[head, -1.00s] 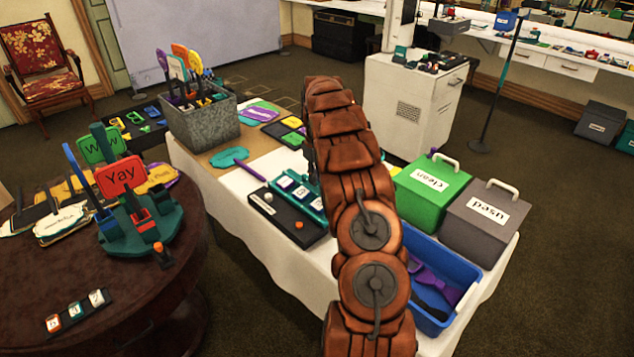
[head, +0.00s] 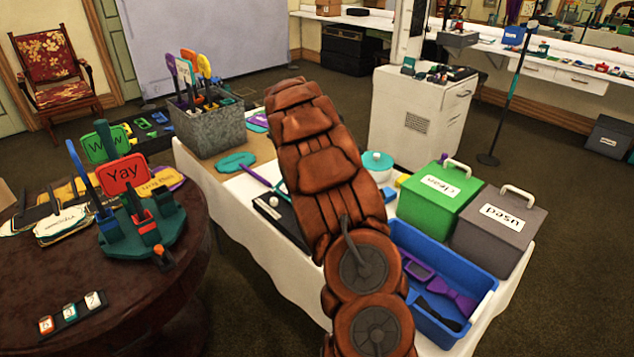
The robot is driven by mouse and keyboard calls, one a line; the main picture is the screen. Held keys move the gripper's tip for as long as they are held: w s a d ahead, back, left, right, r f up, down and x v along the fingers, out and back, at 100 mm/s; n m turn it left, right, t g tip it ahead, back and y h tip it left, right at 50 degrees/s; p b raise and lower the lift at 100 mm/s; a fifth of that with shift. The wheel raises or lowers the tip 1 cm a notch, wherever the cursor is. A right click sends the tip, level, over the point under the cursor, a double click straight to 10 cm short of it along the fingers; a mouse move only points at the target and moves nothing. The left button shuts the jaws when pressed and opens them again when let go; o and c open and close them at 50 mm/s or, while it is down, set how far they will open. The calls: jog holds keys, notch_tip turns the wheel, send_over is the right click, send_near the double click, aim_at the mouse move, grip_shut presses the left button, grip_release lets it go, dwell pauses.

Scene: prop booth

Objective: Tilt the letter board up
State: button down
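A dark board (head: 283,217) lies on the white-covered table, with a small white knob on it and a sliver of teal at its upper edge. It looks like the letter board; my arm hides most of it, including any letter tiles, so I cannot tell its tilt. My arm, in copper-coloured links, rises from the bottom and leans left across the table. My gripper is not in view; it is hidden behind the arm or beyond it.
The white table (head: 240,208) also holds a grey bin (head: 212,131) of paddles, a green box (head: 433,197), a grey box (head: 497,230), a blue tray (head: 480,273) and a teal-lidded pot (head: 377,163). A round brown table (head: 150,295) with signs (head: 126,174) stands left.

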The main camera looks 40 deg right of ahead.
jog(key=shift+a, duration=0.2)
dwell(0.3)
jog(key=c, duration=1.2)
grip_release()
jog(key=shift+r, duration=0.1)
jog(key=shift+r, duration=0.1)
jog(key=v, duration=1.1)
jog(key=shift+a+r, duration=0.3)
